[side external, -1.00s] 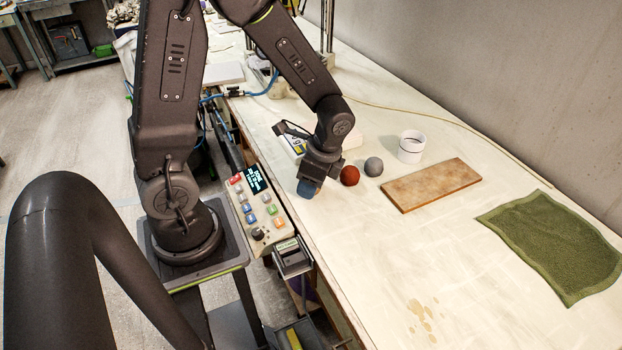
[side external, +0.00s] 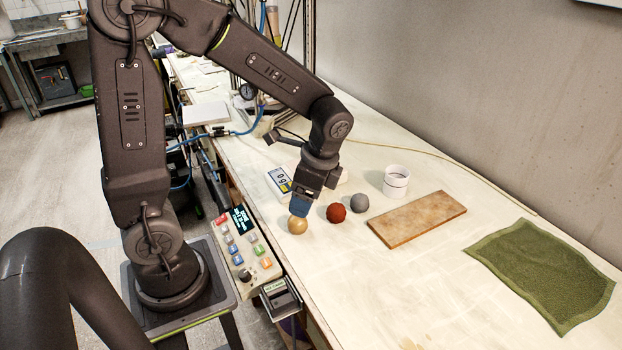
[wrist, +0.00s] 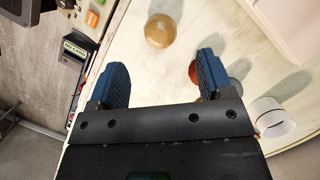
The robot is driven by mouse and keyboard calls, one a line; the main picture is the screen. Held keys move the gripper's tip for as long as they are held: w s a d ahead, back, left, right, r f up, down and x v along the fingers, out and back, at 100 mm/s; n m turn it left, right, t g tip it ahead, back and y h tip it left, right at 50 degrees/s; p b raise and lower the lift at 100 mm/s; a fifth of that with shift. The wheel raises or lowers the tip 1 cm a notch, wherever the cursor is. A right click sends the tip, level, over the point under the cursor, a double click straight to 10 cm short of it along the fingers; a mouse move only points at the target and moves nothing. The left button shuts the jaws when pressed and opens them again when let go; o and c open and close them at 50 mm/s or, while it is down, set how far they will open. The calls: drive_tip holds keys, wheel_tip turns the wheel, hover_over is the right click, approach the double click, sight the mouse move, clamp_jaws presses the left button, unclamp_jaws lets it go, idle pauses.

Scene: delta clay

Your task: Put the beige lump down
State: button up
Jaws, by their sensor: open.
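The beige lump (side external: 297,225) is a round ball resting on the pale table, near its front edge and left of a red ball. My gripper (side external: 299,211) is just above it, with blue fingers pointing down. In the wrist view the beige lump (wrist: 163,31) shows whole, beyond the tips of the fingers. My gripper (wrist: 162,62) is open there, with a wide empty gap between its fingers. The lump appears clear of both fingers.
A red ball (side external: 336,213) and a grey ball (side external: 360,203) lie to the right. Behind them stand a white cup (side external: 396,182) and a scale (side external: 280,181). A brown board (side external: 417,219) and a green cloth (side external: 540,272) lie farther right. A control panel (side external: 246,249) borders the front edge.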

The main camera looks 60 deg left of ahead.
drive_tip(key=s+d+r+n+t+h, duration=0.2)
drive_tip(key=s+d+r+n+t, duration=0.3)
drive_tip(key=r, duration=0.6)
drive_tip(key=s+n+t, duration=0.2)
drive_tip(key=s+n, duration=0.1)
drive_tip(key=n, duration=0.1)
drive_tip(key=shift+d+r+t, duration=0.3)
drive_tip(key=shift+t, duration=0.1)
